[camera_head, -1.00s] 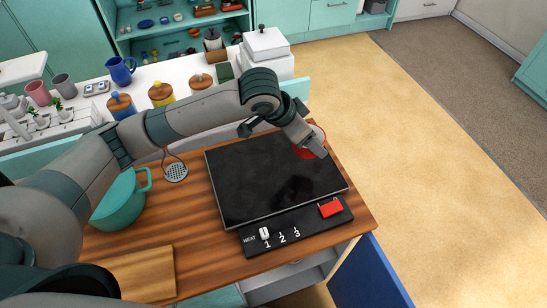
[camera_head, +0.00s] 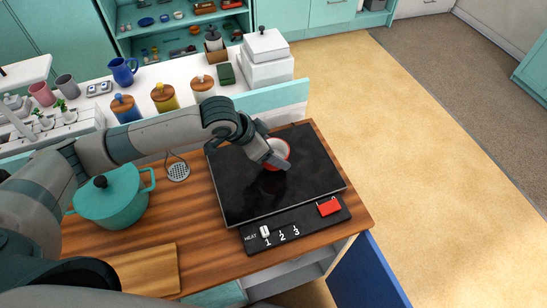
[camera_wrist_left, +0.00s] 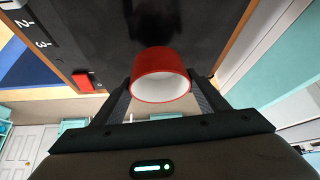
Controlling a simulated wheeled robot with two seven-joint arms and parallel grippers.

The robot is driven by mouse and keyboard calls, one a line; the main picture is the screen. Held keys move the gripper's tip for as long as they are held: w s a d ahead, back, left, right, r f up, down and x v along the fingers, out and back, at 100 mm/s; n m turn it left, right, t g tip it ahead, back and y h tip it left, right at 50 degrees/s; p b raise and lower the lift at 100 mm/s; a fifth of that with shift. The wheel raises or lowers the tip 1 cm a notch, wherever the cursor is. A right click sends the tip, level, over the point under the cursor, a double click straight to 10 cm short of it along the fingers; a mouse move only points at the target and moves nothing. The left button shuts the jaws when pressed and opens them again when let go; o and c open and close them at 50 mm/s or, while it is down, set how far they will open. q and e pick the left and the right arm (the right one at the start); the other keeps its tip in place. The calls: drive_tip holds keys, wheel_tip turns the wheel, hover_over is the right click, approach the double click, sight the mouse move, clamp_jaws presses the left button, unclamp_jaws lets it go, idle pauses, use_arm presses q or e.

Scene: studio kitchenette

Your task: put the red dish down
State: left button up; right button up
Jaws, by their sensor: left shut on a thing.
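The red dish (camera_head: 279,149) is a small round bowl, red outside and white inside. My left gripper (camera_head: 277,163) is shut on it, over the black cooktop (camera_head: 242,191). In the left wrist view the dish (camera_wrist_left: 160,76) sits between the two fingers (camera_wrist_left: 160,100), its white inside showing. I cannot tell whether the dish touches the cooktop. My right gripper is not in view.
A teal lidded pot (camera_head: 112,205) stands left of the cooktop, with a wooden board (camera_head: 146,270) in front of it. A skimmer (camera_head: 178,171) lies by the cooktop's left edge. The control strip (camera_head: 295,229) carries a red switch. Canisters (camera_head: 164,98) line the back counter.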

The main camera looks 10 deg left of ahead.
use_arm(q)
wheel_tip(320, 180, down, 3)
drive_tip(key=shift+r+p, duration=0.1)
drive_tip(key=shift+p, duration=0.45)
drive_tip(key=shift+f, duration=0.45)
drive_tip(key=o, duration=1.2)
drive_tip(key=shift+f, duration=0.1)
drive_tip(key=shift+c, duration=0.2)
drive_tip(key=b+v, duration=0.2)
drive_tip(key=v, duration=1)
